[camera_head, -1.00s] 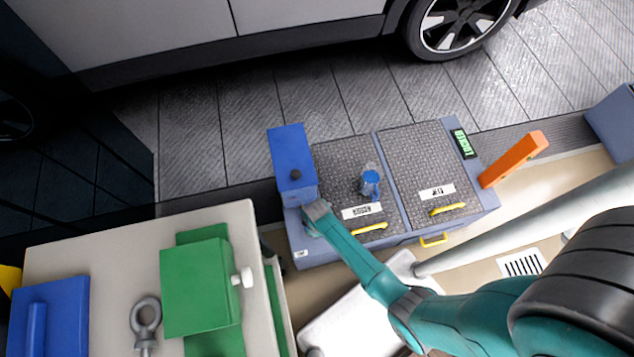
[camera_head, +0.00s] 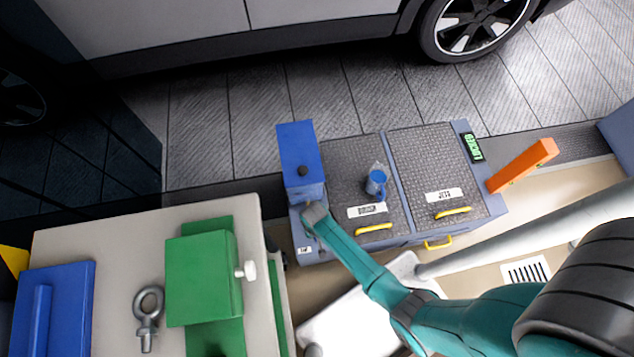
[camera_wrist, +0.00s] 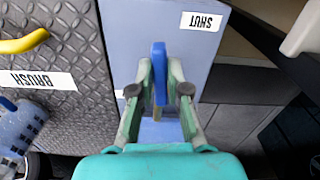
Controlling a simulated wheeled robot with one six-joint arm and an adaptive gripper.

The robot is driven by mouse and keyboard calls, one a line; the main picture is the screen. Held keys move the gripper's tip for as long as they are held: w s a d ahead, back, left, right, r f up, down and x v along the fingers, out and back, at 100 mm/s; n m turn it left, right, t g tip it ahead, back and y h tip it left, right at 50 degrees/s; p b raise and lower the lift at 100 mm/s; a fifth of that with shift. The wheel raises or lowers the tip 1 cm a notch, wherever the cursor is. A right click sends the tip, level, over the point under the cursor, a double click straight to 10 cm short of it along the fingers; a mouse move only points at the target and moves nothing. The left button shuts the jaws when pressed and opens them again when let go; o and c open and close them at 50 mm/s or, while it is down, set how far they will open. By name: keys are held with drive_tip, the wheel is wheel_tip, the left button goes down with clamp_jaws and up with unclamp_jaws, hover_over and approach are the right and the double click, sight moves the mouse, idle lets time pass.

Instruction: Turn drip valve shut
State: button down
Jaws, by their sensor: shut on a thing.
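The drip valve's blue lever (camera_wrist: 159,72) shows in the wrist view, held between the two fingers of my gripper (camera_wrist: 160,88). The lever stands in line with the fingers, in front of a blue-grey panel (camera_wrist: 222,60). A white label reading SHUT (camera_wrist: 201,21) is on that panel, to the right of the lever. In the head view my gripper (camera_head: 314,212) is at the front of the blue tank (camera_head: 300,150), and hides the lever there. Part of a second white label shows at the left of the fingers, too covered to read.
Right of the tank are two textured lids (camera_head: 434,165) with yellow handles (camera_head: 374,229); a blue mug-like container (camera_head: 376,182) stands on the left lid. An orange lever (camera_head: 522,166) stands at the right. A bench with a green block (camera_head: 203,280) and eyebolt (camera_head: 149,305) is at lower left.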

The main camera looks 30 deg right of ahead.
drive_tip(key=shift+a+m, duration=0.2)
drive_tip(key=shift+m, duration=0.4)
drive_tip(key=c, duration=1.1)
unclamp_jaws()
drive_tip(key=shift+c, duration=0.2)
wheel_tip(320, 180, up, 12)
